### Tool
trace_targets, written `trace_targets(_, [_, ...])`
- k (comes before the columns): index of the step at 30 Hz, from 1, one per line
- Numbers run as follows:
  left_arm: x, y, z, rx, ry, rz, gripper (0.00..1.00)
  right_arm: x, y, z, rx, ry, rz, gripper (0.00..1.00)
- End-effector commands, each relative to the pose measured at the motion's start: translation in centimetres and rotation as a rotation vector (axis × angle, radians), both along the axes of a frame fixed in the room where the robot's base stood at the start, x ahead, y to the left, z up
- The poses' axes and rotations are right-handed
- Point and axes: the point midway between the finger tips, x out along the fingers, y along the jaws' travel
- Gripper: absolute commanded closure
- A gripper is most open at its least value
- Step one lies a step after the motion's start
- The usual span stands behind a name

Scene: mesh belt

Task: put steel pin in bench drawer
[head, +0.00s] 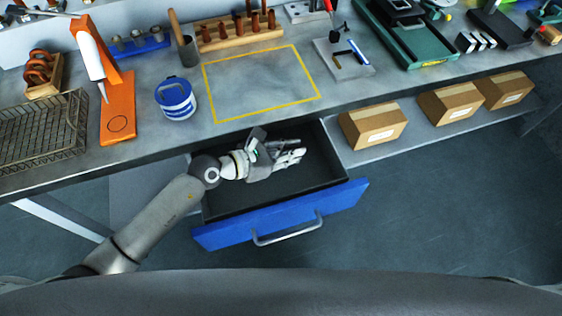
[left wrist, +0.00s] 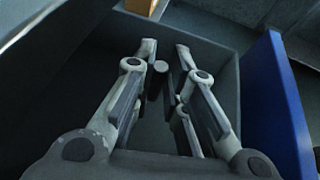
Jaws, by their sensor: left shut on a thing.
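The bench drawer (head: 340,198) is pulled open under the bench, with a blue front, a metal handle and a dark inside. My left gripper (head: 296,154) is over the open drawer, within its walls as seen from the head. In the left wrist view the left gripper (left wrist: 164,68) is shut on a short grey steel pin (left wrist: 160,66), whose round end shows between the fingers. The drawer's blue front (left wrist: 277,105) is on the right there, with the dark drawer floor below the fingers. I cannot make out the pin in the head view. My right gripper is not in view.
The bench top above holds a wire basket (head: 45,128), an orange stand (head: 117,110), a blue-and-white tub (head: 177,100) and a yellow-outlined area (head: 262,82) that is clear. Several cardboard boxes (head: 372,124) stand on a shelf right of the drawer.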

Motion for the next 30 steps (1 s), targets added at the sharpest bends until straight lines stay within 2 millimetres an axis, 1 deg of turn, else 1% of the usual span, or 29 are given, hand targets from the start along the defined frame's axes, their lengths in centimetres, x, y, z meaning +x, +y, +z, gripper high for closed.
trace_targets(1, [0.1, 0.6, -0.9, 0.001, 0.0, 0.001, 1.0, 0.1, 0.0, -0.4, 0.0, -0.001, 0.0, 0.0])
trace_targets(3, [0.1, 1.1, -1.5, -0.001, 0.0, 0.002, 1.0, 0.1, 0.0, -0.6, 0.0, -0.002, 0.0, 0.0])
trace_targets(7, [0.1, 1.6, -2.0, -0.002, -0.001, 0.001, 1.0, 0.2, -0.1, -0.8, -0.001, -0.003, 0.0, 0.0])
trace_targets(10, [0.1, 2.4, -3.1, 0.0, 0.0, 0.002, 1.0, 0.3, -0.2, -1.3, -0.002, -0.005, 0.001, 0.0])
trace_targets(12, [0.1, 2.3, -4.2, -0.002, 0.002, 0.001, 1.0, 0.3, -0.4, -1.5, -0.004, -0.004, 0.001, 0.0])
trace_targets(15, [0.1, 2.3, -5.3, -0.003, -0.001, 0.003, 1.0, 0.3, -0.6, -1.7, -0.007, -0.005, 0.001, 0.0])
trace_targets(18, [0.2, 2.3, -5.7, -0.002, -0.002, 0.002, 1.0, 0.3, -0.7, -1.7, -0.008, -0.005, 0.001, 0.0])
trace_targets(24, [0.1, 2.3, -5.7, -0.002, -0.003, 0.001, 1.0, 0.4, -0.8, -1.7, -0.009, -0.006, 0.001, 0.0])
trace_targets(29, [0.1, 2.3, -6.2, -0.002, -0.003, 0.001, 1.0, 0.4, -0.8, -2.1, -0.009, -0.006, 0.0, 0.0])
trace_targets(30, [0.1, 2.3, -6.0, -0.001, -0.002, 0.001, 0.81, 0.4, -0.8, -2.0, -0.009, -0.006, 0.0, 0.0])
